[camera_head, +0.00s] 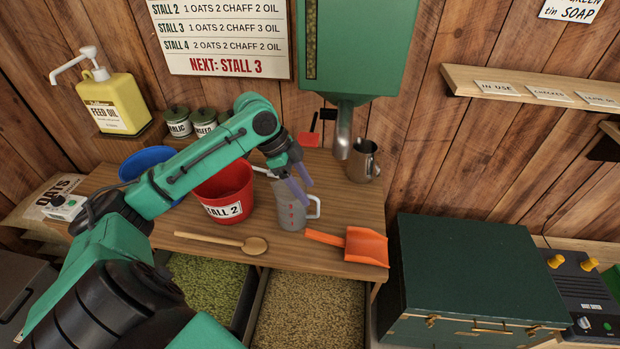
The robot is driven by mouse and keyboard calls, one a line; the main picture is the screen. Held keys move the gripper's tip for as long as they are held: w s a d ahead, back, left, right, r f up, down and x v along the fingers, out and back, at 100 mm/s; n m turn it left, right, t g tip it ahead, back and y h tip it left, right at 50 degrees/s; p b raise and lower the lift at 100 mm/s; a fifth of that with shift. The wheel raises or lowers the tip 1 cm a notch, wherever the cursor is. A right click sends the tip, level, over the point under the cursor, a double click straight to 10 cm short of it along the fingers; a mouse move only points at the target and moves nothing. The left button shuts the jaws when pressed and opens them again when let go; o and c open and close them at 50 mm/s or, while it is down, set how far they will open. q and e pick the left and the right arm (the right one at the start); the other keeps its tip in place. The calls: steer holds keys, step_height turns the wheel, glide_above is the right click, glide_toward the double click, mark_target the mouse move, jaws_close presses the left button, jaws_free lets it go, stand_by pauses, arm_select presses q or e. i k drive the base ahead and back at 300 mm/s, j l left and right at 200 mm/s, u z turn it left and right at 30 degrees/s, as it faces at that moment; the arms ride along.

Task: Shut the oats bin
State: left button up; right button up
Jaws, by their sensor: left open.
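Two open bins stand out from under the wooden counter. The right one, full of tan grain that looks like oats (310,312), has a dark rim (257,300); its front is cut off by the picture's bottom edge. The left bin holds green feed (208,285) and is partly hidden by my arm. My left gripper (303,193) is open, with its purple fingers over the counter at a clear measuring jug (290,212). I cannot tell if they touch the jug. It is well above and behind the grain bin. My right gripper is out of view.
On the counter (345,220) are a red Stall 2 bucket (226,200), a wooden spoon (220,241), an orange scoop (362,246) overhanging the front edge, and a metal jug (362,165). A dark green chest (465,280) stands right of the bins.

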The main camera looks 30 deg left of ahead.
mark_target(291, 309)
steer(key=k, duration=2)
